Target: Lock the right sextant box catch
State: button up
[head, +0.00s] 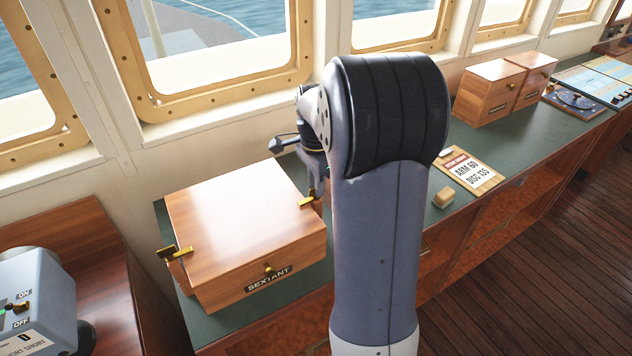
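The closed wooden sextant box (235,210) sits on the green-topped counter, with a SEXTANT label (270,279) and a small brass knob (268,267) on its front. The right catch (307,203) is a brass piece at the box's right side, partly hidden by my arm. The left catch (176,253) is a brass T-shaped handle on the left side. My gripper (314,180) is over the box's right edge, just above and beside the right catch. My arm hides most of it, so its fingers and any contact cannot be made out.
A grey device with ON/OFF marks (38,295) stands at the lower left. A sign board (468,172) and a small wooden block (443,198) lie right of my arm. Wooden boxes (487,95) stand farther back. Window frames (140,90) rise behind the counter.

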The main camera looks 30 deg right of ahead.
jog(key=shift+o, duration=0.7)
notch_tip(320, 180, up, 11)
jog(key=b, duration=0.1)
jog(key=shift+f, duration=0.1)
notch_tip(320, 180, down, 11)
jog(key=shift+r+p, duration=0.2)
jog(key=shift+p, duration=0.3)
jog(key=shift+f, duration=0.2)
jog(key=shift+n, duration=0.3)
jog(key=shift+r, duration=0.15)
